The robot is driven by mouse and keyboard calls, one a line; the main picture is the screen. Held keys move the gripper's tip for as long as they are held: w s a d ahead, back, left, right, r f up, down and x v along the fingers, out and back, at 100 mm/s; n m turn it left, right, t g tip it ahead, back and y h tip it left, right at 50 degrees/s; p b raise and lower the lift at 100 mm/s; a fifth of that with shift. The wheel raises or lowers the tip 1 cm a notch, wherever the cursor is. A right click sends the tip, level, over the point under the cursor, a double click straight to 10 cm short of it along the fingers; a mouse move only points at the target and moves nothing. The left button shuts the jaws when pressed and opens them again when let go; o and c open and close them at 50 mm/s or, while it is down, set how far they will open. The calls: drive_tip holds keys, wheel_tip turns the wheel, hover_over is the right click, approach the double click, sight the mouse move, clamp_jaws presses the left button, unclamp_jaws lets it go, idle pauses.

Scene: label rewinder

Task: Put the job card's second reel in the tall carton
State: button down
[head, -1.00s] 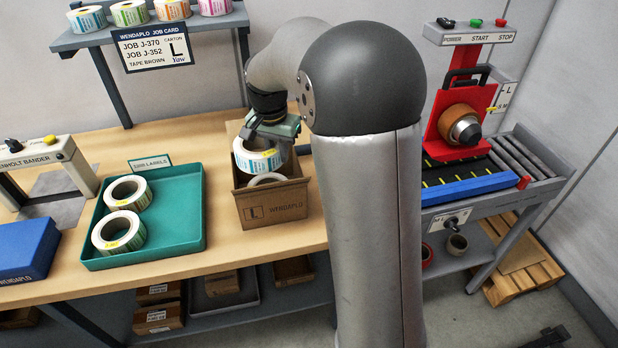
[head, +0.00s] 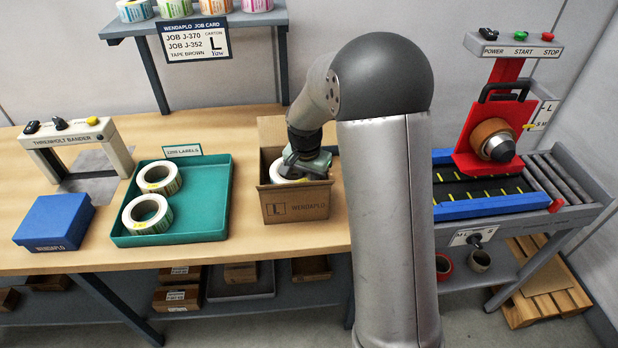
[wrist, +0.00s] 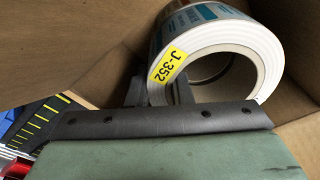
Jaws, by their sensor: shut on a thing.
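The job card (head: 195,40) reads J-370, J-352, carton L, tape brown. The tall carton (head: 296,208), a brown box marked L, stands open on the bench, right of the green tray. My gripper (head: 301,168) is down in its mouth, shut on the wall of a white reel (head: 284,172). In the wrist view this reel (wrist: 262,55) has a yellow J-352 tag and blue print. My gripper's fingers (wrist: 160,92) pinch its rim beside the core, with carton walls (wrist: 105,45) around. The carton's floor is hidden, so I cannot tell whether the reel touches it.
The green tray (head: 215,226) holds two reels (head: 148,213). A blue box (head: 55,222) and the bander (head: 72,140) are further left. The red taping machine (head: 494,135) and its conveyor stand at right. A shelf with several reels (head: 135,10) is behind.

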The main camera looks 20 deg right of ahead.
drive_tip(key=shift+f+b, duration=0.45)
drive_tip(key=c, duration=1.3)
unclamp_jaws()
wheel_tip(320, 180, up, 13)
drive_tip(key=s+a, duration=0.1)
drive_tip(key=shift+f, duration=0.1)
